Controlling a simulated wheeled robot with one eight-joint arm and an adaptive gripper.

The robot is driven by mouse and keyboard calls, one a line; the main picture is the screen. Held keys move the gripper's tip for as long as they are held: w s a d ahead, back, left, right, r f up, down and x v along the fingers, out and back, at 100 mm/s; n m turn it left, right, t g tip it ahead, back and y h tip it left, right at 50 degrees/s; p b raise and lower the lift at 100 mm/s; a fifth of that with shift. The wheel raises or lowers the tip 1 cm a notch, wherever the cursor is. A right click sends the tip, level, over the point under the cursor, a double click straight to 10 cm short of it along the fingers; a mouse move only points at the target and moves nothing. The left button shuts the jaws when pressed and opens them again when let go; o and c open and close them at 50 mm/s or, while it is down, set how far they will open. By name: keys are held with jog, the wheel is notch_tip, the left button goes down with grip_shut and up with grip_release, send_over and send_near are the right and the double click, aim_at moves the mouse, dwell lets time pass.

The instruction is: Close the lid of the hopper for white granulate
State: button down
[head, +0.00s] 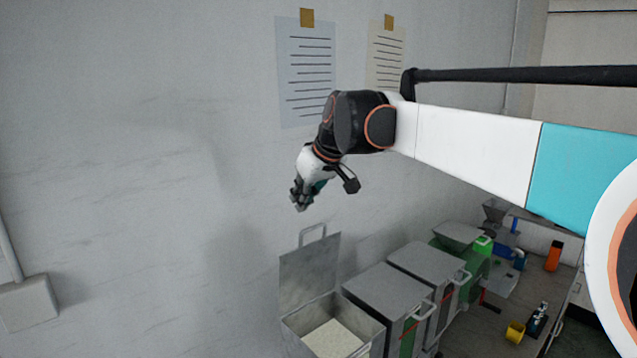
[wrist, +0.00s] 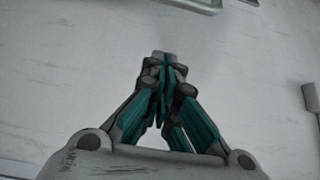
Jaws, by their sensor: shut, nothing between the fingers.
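The hopper with white granulate (head: 336,340) is a grey metal bin at the bottom of the head view. Its lid (head: 309,272) stands up, open, at the back against the wall side, with a loop handle (head: 312,233) on its upper edge. My gripper (head: 299,203) is above the raised lid, a little to the left of the handle, and apart from it. In the wrist view my gripper (wrist: 163,62) is shut with nothing between its fingertips; a pale wall surface fills the background.
Two grey hoppers with shut lids (head: 388,292) (head: 430,262) stand to the right. Paper sheets (head: 307,72) hang on the wall. A wall box (head: 28,304) is at left.

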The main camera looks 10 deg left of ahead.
jog(key=shift+s+d+f+p, duration=0.6)
jog(key=shift+s+d+f, duration=0.35)
jog(key=shift+d+f, duration=0.25)
jog(key=shift+d, duration=0.1)
